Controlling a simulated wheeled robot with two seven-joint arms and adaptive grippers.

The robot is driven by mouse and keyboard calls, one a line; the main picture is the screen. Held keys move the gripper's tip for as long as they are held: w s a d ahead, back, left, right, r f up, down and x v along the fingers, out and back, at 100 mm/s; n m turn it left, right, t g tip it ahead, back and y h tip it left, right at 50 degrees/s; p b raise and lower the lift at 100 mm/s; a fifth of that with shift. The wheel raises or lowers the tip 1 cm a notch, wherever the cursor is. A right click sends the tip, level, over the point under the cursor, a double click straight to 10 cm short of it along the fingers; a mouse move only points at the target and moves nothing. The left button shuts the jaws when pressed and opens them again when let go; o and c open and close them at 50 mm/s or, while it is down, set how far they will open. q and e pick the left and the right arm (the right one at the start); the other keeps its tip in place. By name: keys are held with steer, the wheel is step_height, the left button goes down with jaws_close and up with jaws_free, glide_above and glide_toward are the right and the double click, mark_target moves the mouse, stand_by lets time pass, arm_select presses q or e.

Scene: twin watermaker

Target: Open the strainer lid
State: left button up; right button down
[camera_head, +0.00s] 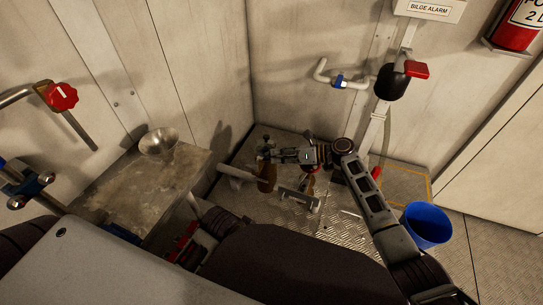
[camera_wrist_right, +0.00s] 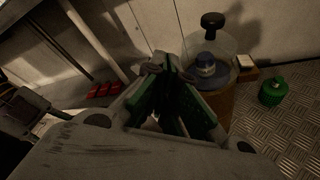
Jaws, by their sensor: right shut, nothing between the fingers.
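My right gripper (camera_head: 264,150) reaches in from the right, low over the floor near the back corner. In the right wrist view its fingers (camera_wrist_right: 168,68) are closed together with nothing between them. Just beyond and right of the fingertips stands what looks like the strainer, with a clear domed top (camera_wrist_right: 232,45), a black knob (camera_wrist_right: 213,20) and a blue part (camera_wrist_right: 207,70). Its brownish body (camera_wrist_right: 218,103) is partly hidden by the gripper. I cannot tell whether the fingers touch it. In the head view a brown rounded part (camera_head: 267,178) shows below the gripper.
A metal bench (camera_head: 150,190) with a steel bowl (camera_head: 158,142) stands left. A blue bucket (camera_head: 427,225) stands right. A green round object (camera_wrist_right: 272,92) sits on the tread-plate floor near the strainer. Red objects (camera_wrist_right: 105,90) lie left. Walls close off the back.

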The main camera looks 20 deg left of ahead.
steer(key=shift+v, duration=2.6)
steer(key=shift+r, duration=0.1)
steer(key=shift+r, duration=0.15)
